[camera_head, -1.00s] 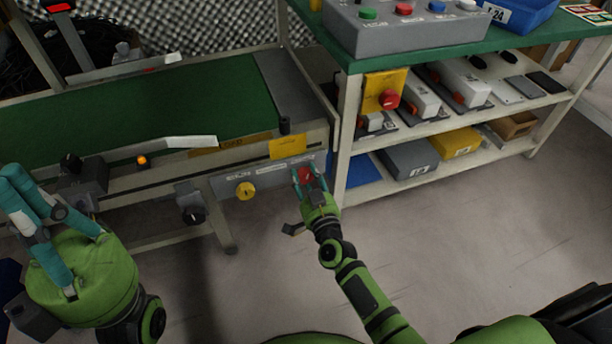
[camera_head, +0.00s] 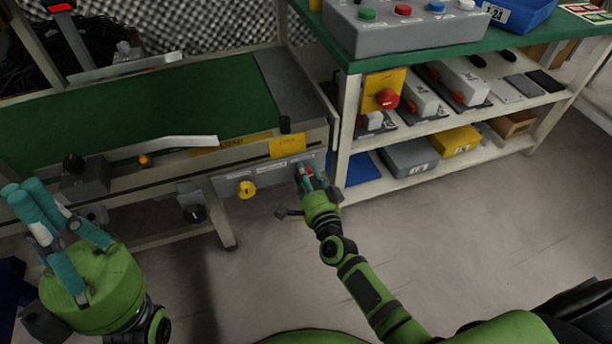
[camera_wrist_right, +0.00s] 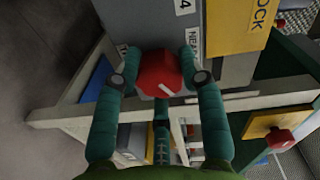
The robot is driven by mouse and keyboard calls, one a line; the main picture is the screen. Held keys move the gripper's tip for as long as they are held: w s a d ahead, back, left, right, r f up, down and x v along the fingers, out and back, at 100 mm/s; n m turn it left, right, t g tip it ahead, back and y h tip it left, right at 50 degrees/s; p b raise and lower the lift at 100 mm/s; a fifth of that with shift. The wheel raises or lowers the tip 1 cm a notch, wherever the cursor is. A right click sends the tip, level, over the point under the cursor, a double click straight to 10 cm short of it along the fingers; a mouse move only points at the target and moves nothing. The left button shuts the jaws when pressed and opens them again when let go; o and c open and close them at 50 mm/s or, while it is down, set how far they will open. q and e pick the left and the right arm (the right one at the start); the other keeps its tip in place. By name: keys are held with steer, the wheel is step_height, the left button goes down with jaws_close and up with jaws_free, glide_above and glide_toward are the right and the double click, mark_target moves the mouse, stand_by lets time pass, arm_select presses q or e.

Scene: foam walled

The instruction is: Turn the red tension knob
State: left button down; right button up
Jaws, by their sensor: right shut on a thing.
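The red tension knob (camera_wrist_right: 158,74) has a white mark and sits on a grey panel (camera_wrist_right: 236,30) on the conveyor's side. My right gripper (camera_wrist_right: 160,72) is shut on the red knob, with teal fingers on both sides of it. In the head view the right gripper (camera_head: 308,176) reaches the panel's right end, and its fingers mostly hide the knob. My left gripper (camera_head: 55,235) is at the lower left, apart from everything, its teal fingers spread and nothing between them.
A yellow knob (camera_head: 246,189) and a black knob (camera_head: 194,213) are left of the red one on the conveyor frame. A shelf unit (camera_head: 345,130) with a red button on a yellow plate (camera_head: 385,91) stands to the right. The floor (camera_head: 440,240) is clear.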

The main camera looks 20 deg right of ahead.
steer(key=shift+w+d+r+m, duration=0.1)
steer(key=shift+d+r+m, duration=0.1)
steer(key=shift+m, duration=0.4)
steer(key=o, duration=1.1)
steer(key=shift+o, duration=0.2)
steer(key=shift+a+f, duration=0.1)
steer(key=shift+s, duration=0.25)
steer(key=s, duration=1.1)
steer(key=shift+s, duration=0.3)
steer(key=shift+r, duration=0.2)
